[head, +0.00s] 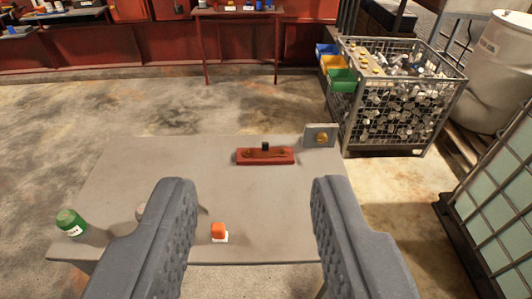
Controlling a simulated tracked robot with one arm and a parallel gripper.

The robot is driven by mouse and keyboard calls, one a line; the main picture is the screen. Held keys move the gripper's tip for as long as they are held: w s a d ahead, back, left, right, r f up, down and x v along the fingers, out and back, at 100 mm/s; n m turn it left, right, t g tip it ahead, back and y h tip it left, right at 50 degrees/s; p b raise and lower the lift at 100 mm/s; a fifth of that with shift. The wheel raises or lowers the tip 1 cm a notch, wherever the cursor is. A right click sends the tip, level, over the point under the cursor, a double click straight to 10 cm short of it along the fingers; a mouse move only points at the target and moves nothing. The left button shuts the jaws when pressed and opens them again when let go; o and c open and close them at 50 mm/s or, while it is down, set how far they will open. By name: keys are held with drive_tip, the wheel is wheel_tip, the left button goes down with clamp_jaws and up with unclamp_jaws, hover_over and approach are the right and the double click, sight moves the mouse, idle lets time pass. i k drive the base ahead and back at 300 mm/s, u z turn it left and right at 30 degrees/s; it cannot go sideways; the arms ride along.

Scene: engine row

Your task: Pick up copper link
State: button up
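My gripper (257,190) is open and empty, its two grey ribbed fingers reaching over the near side of a grey table (210,170). I cannot clearly make out a copper link. A red block (278,156) with a black piece on top and darker brownish parts lies at the table's far side, beyond the fingertips. Right of it stands a grey plate (311,130) with a copper or brass coloured piece (322,138) on its face. The left finger partly hides a pale round thing (141,211).
An orange-topped white item (219,232) sits near the table's front edge, between the fingers. A green bottle-like container (70,221) stands at the left corner. A wire cage of metal parts (400,105) stands beyond the table at right. The table's middle is clear.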

sight(265, 152)
drive_tip(key=z, duration=0.05)
drive_tip(key=i, duration=1.45)
drive_tip(key=z, duration=0.35)
